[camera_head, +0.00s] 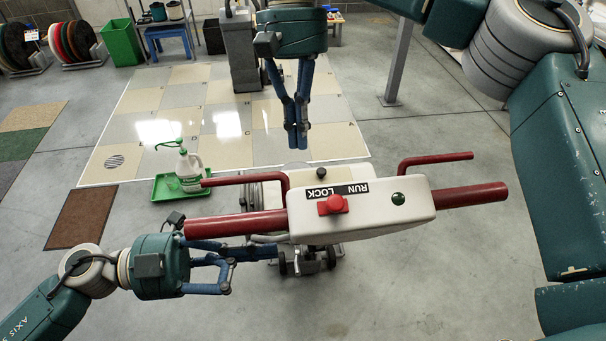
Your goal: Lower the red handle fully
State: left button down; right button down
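A floor machine's white control head (405,215) stands in the centre, marked RUN and LOCK. A thick red bar sticks out on its left (225,226) and another on its right (470,195). Thin bent red levers rise above it on the left (262,178) and right (435,160). My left gripper (235,268) appears open and empty, just below the left bar; contact cannot be told. My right gripper (298,140) hangs fingers-down behind the head, fingertips together, holding nothing visible.
A white spray bottle (188,166) stands in a green tray (158,190) at the left. A brown mat (78,218) lies further left. A grey post (399,60) stands at the back right. The tiled floor (130,130) behind is mostly clear.

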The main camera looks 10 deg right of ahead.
aim_at(321, 242)
jog(key=s+f, duration=0.5)
jog(key=shift+f, duration=0.25)
jog(key=shift+s, duration=0.1)
jog(key=shift+t, duration=0.4)
jog(key=s, duration=0.1)
jog(key=s+f, duration=0.1)
jog(key=s, duration=0.1)
jog(key=s+f, duration=0.1)
jog(key=s, duration=0.1)
jog(key=shift+s, duration=0.15)
pick_arm(q)
jog(key=c, duration=1.4)
grip_release()
jog(key=shift+c, duration=0.2)
